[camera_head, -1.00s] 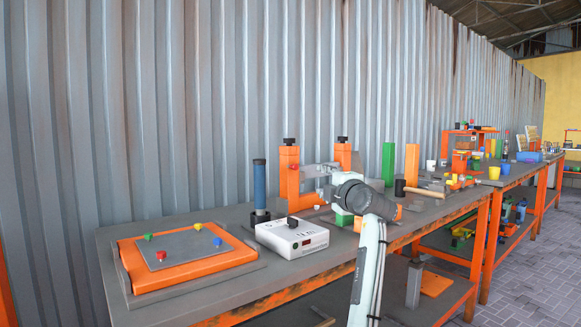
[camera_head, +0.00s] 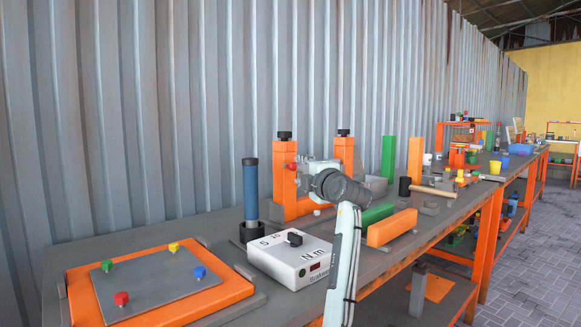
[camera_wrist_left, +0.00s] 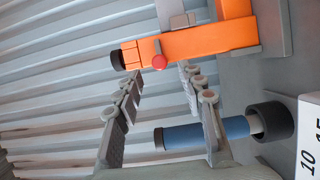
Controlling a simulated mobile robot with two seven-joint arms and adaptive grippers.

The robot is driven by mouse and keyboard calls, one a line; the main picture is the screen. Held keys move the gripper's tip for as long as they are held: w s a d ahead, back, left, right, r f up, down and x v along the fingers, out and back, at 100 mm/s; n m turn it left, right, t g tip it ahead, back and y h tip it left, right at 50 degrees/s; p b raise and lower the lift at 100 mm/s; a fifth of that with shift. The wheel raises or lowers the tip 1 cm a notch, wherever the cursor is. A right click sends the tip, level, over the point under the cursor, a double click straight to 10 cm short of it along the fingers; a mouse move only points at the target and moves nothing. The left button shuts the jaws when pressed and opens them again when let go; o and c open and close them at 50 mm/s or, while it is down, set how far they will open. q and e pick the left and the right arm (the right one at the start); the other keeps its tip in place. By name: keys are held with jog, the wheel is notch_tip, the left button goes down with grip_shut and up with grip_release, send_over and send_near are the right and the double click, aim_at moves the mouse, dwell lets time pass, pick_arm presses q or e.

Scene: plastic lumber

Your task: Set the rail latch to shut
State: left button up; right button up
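Two orange posts with black caps stand on the bench, the left post (camera_head: 283,190) and the right post (camera_head: 345,151). A small red knob (camera_head: 291,166) is on the left post; the wrist view also shows the red knob (camera_wrist_left: 160,62). The latch's bar and its setting cannot be made out behind my wrist. My left gripper (camera_head: 301,163) is just in front of the posts, mostly hidden by its own wrist. In the wrist view my left gripper (camera_wrist_left: 160,78) has its fingers spread, with the knob in line with the gap; contact is not visible. My right gripper is out of view.
A blue cylinder (camera_head: 250,190) stands in a dark holder left of the posts. A white N·m box (camera_head: 290,262) is in front. Orange and green blocks (camera_head: 392,228) lie to the right. An orange tray (camera_head: 75,285) with a grey plate sits at the front left.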

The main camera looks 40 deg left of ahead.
aim_at(294, 167)
pick_arm(q)
jog(key=p+x, duration=0.1)
jog(key=x, duration=0.6)
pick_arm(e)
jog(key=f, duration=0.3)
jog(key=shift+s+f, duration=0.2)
pick_arm(q)
jog(key=shift+s, duration=0.1)
jog(key=shift+c, duration=0.6)
grip_shut()
